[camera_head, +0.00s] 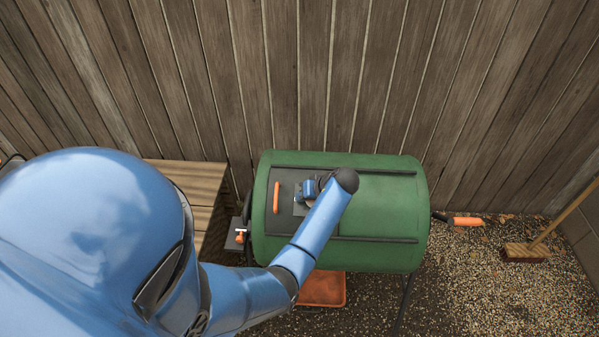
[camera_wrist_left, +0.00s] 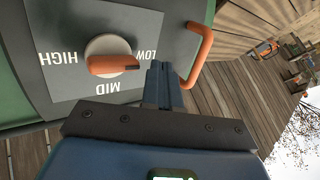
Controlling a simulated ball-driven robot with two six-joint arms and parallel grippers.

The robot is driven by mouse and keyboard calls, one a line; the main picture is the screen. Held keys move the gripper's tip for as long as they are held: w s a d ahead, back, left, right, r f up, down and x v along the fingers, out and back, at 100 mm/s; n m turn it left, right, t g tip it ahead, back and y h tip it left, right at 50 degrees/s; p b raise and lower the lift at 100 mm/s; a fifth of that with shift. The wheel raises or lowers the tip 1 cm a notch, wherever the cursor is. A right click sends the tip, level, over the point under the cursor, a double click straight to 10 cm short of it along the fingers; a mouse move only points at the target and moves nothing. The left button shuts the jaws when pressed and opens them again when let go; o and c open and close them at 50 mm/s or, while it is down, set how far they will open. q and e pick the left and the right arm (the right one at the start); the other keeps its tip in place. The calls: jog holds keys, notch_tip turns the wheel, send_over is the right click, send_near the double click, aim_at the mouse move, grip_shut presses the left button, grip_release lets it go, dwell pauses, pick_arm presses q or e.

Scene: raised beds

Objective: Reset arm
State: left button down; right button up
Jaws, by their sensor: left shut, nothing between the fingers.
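My left gripper (camera_head: 308,191) is at the front of a green drum (camera_head: 385,205), partly hidden by my own wrist. In the left wrist view the gripper (camera_wrist_left: 161,72) is shut and empty, fingers together. Its tips are close to the orange pointer (camera_wrist_left: 115,65) of a round white dial (camera_wrist_left: 107,45) on a grey plate marked HIGH, MID and LOW, which shows upside down. The pointer aims right, near the LOW lettering. I cannot tell whether the fingers touch it. My right gripper is not in view.
An orange handle (camera_head: 276,197) is fixed on the drum close to the gripper; it shows in the left wrist view (camera_wrist_left: 203,55). A wooden bench (camera_head: 190,175) stands left, an orange tray (camera_head: 322,290) lies below, and a broom (camera_head: 525,252) rests at right. A plank fence (camera_head: 330,80) closes the back.

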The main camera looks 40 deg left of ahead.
pick_arm(q)
jog(key=b+v, duration=0.1)
jog(key=v, duration=0.6)
jog(key=shift+s+r+b, duration=0.2)
jog(key=shift+r+b, duration=0.1)
jog(key=shift+b, duration=0.05)
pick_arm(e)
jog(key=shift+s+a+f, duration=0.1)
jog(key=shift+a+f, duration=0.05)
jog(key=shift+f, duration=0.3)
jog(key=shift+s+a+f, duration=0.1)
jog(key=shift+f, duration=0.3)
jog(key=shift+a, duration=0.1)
